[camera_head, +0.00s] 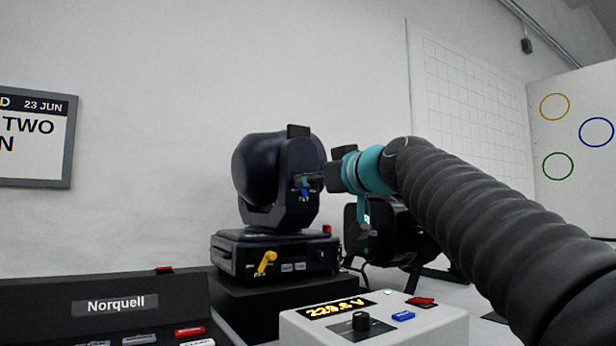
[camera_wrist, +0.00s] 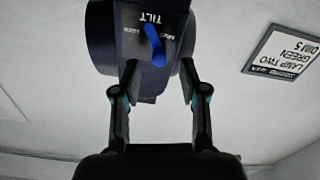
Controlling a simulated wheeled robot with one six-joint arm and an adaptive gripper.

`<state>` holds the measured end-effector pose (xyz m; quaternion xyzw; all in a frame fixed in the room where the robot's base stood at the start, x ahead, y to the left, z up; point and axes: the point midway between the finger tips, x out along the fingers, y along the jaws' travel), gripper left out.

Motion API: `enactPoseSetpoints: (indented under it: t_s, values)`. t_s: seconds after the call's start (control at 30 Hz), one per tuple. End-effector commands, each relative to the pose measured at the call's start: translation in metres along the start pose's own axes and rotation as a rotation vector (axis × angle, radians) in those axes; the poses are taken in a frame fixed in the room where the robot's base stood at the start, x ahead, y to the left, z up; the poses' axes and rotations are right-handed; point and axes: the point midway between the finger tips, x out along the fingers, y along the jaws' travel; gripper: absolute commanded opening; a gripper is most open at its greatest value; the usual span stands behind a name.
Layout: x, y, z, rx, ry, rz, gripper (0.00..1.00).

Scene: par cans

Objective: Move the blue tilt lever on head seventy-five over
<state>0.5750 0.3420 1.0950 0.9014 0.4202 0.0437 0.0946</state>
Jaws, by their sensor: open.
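The blue tilt lever (camera_head: 304,192) is on the side of a dark moving head (camera_head: 265,180). In the wrist view the blue lever (camera_wrist: 155,46) stands slanted on a dark plate marked TILT, which appears upside down. My gripper (camera_head: 313,181) is at the head's side, close to the lever. In the wrist view my open gripper (camera_wrist: 160,72) has one finger on each side of the lever, with clear gaps and nothing held. Contact with the housing cannot be told. No number seventy-five is readable on the head.
A yellow lever (camera_head: 266,262) is on the head's base (camera_head: 240,245). A black lamp (camera_head: 375,230) stands behind my arm. A grey box (camera_head: 440,325) with a lit voltage display and a black Norquell console (camera_head: 50,300) are in front. A wall sign (camera_wrist: 285,58) hangs beyond.

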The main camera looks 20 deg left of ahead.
Motion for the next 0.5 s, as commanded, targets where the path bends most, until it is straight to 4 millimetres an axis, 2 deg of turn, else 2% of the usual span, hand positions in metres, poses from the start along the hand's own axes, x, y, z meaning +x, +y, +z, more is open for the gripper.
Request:
enactPoseSetpoints:
  t_s: [0.03,0.2,0.5]
  values:
    - [0.009,0.000,-0.002,0.000,0.000,-0.001,0.43]
    - [0.027,0.001,-0.001,-0.001,0.000,0.001,0.43]
    - [0.035,0.001,0.000,0.000,0.000,0.002,0.43]
